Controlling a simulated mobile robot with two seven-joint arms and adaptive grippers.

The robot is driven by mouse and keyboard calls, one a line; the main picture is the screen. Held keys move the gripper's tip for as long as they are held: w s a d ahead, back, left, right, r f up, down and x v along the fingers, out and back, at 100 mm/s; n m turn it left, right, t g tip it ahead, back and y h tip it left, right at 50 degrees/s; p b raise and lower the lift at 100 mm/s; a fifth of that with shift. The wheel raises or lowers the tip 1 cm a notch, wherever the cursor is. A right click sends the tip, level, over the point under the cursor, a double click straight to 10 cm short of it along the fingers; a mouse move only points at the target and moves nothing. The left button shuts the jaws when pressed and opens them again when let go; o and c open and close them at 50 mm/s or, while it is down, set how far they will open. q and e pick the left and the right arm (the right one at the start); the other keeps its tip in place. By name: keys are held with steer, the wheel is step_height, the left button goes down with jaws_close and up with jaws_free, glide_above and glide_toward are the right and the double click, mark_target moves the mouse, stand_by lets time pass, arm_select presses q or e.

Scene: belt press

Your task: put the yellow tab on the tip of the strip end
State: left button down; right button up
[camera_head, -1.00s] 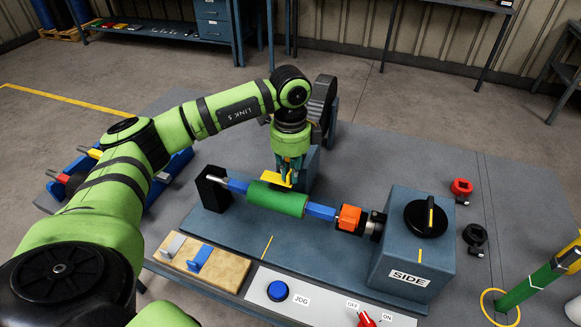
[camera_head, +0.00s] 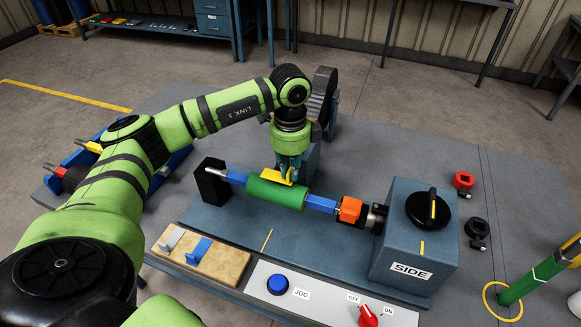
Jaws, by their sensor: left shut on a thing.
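The yellow tab (camera_head: 281,178) is held in my left gripper (camera_head: 291,169), which points straight down and is shut on it. The tab lies tilted over the upper back side of the green roll (camera_head: 276,192); it looks very close to or against the roll, but I cannot tell whether they touch. The roll sits on a blue square bar (camera_head: 322,204). I cannot make out the strip's end on the roll. My right gripper is not in view.
The bar runs between a black post (camera_head: 212,184) and an orange block (camera_head: 349,210) beside the machine housing (camera_head: 413,242) marked SIDE. In front are a wooden board (camera_head: 203,254) with clips, a blue JOG button (camera_head: 277,284) and a red switch (camera_head: 368,317).

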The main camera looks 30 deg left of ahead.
arm_select(q)
steer(key=shift+f+b, duration=0.35)
steer(key=shift+f, duration=0.25)
steer(key=c, duration=1.2)
jaws_free()
steer(key=shift+r, duration=0.2)
step_height(320, 180, up, 12)
steer(key=shift+f, duration=0.1)
steer(key=shift+s+f, duration=0.1)
